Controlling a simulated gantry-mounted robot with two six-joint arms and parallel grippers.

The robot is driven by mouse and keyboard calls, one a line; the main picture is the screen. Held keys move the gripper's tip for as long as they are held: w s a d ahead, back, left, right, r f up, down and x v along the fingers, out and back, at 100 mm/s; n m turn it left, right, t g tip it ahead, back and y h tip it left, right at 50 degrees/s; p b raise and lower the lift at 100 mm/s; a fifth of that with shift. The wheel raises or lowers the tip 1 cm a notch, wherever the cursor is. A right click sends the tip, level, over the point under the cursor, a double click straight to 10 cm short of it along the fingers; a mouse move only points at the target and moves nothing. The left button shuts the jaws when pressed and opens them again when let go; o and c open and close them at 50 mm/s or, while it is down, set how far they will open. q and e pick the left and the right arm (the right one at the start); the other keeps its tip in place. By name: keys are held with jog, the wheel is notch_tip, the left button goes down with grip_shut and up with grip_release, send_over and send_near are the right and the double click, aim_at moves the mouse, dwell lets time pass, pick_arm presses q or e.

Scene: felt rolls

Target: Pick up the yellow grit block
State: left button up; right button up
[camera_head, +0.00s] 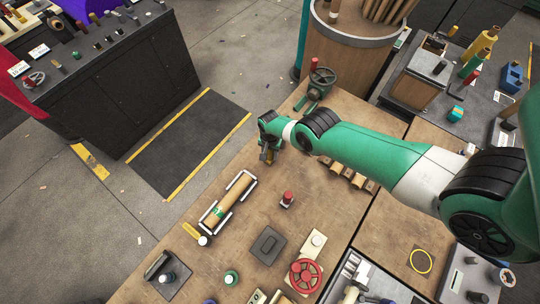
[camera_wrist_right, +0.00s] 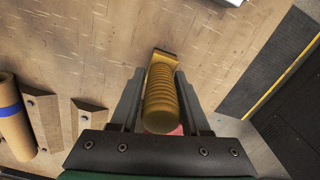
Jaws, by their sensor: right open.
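The yellow ribbed piece (camera_wrist_right: 160,98), which I take to be the yellow grit block, stands out between the fingers of my right gripper (camera_wrist_right: 159,74) in the right wrist view. The fingers are apart, one on each side of it; I cannot tell if either touches it. A flat dark-topped end shows beyond the fingertips. In the head view my right gripper (camera_head: 268,158) points down over the wooden bench, and only a little yellow shows at it; the rest is hidden. My left gripper is in neither view.
Wooden wedges (camera_wrist_right: 88,116) and a tan roll with a blue band (camera_wrist_right: 12,118) lie left in the wrist view. A green vise-like tool (camera_head: 318,84) stands behind the gripper. A tan roll in a white frame (camera_head: 228,202) and a red-topped piece (camera_head: 287,199) lie nearer.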

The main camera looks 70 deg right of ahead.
grip_shut()
dwell(0.4)
notch_tip(320, 180, up, 18)
jog(key=p, duration=1.8)
